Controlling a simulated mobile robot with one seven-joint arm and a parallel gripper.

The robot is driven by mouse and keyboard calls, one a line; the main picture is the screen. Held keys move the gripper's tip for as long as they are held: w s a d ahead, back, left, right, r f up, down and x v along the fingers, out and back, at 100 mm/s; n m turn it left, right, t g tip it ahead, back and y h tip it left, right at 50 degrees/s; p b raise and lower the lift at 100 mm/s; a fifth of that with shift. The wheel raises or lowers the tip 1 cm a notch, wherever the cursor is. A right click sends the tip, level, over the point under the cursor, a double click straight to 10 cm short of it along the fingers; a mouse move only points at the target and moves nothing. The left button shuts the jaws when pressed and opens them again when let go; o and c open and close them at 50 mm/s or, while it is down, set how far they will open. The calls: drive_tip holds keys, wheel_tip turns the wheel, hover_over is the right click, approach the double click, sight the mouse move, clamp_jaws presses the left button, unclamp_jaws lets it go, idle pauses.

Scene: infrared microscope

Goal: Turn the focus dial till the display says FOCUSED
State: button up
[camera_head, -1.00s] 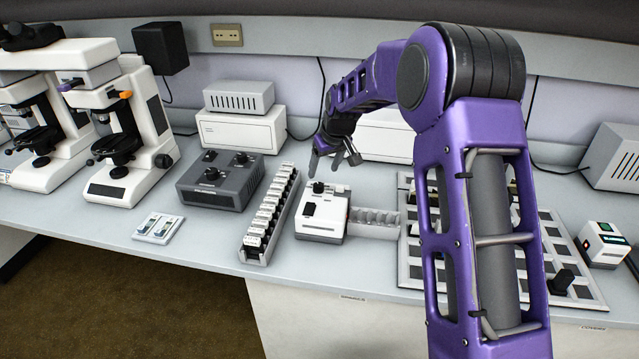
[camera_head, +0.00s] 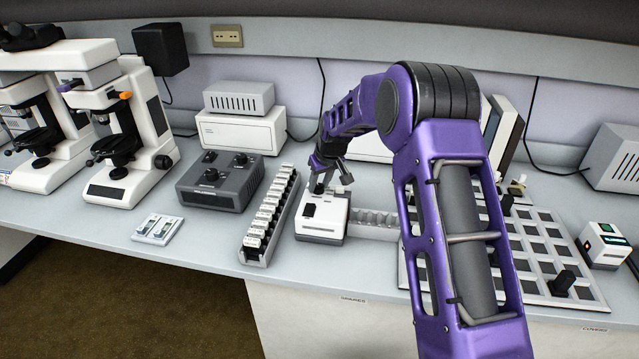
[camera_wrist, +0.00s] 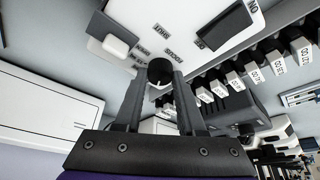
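A narrow gap seems to show between fingers and dial; contact is not clear.
A rack of labelled slides (camera_head: 270,215) stands close left of the device. A low grey tray (camera_head: 375,222) adjoins it on the right, then a grid board (camera_head: 535,262). A dark control box (camera_head: 220,180) and microscopes (camera_head: 125,130) are further left.

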clamp_jaws()
drive_tip(key=shift+m, duration=0.3)
drive_tip(key=shift+a+m+h+b, duration=0.1)
drive_tip(key=shift+m+h+b, duration=0.25)
drive_tip(key=shift+m, duration=0.55)
drive_tip(key=shift+m+h, duration=0.75)
drive_tip(key=shift+m, duration=0.95)
drive_tip(key=o, duration=0.6)
unclamp_jaws()
drive_tip(key=shift+o, duration=0.2)
